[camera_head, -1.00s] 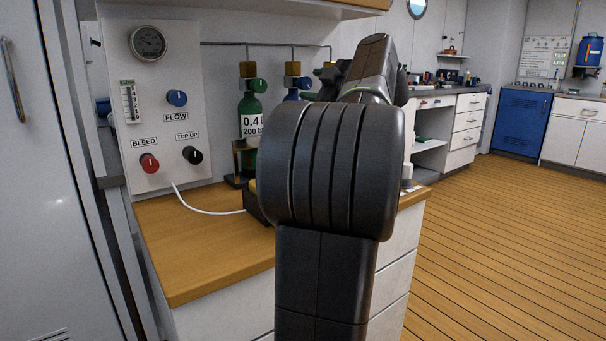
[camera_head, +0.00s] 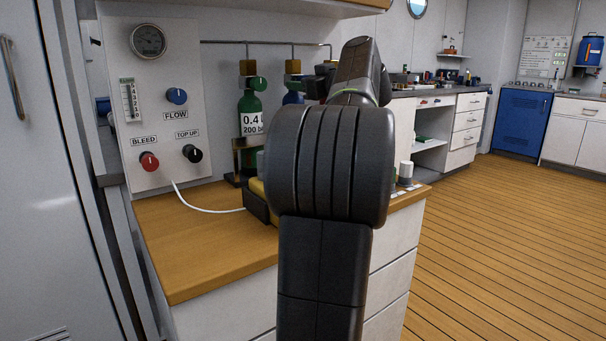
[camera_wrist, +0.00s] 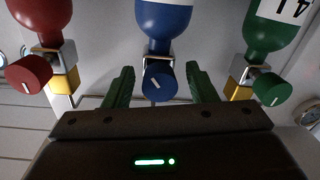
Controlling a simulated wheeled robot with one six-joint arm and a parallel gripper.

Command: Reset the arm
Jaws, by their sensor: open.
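My gripper (camera_wrist: 159,72) is open and empty in the wrist view, with two green fingers pointing up the picture. A blue cylinder (camera_wrist: 167,20) with a blue valve knob (camera_wrist: 158,84) appears between the fingers; I cannot tell how far off it is. A red cylinder (camera_wrist: 42,12) with a red knob (camera_wrist: 28,75) is on the left, a green cylinder (camera_wrist: 275,32) with a green knob (camera_wrist: 271,89) on the right. The wrist picture appears upside down. In the head view my dark arm (camera_head: 330,165) rises in the middle and hides most of the gripper.
A white panel (camera_head: 165,60) with a gauge (camera_head: 148,41) and knobs stands left of the green cylinder (camera_head: 252,105). The wooden counter (camera_head: 190,265) lies below, with a white cylindrical item (camera_head: 406,170) near its right edge. The plank floor (camera_head: 510,230) to the right is open.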

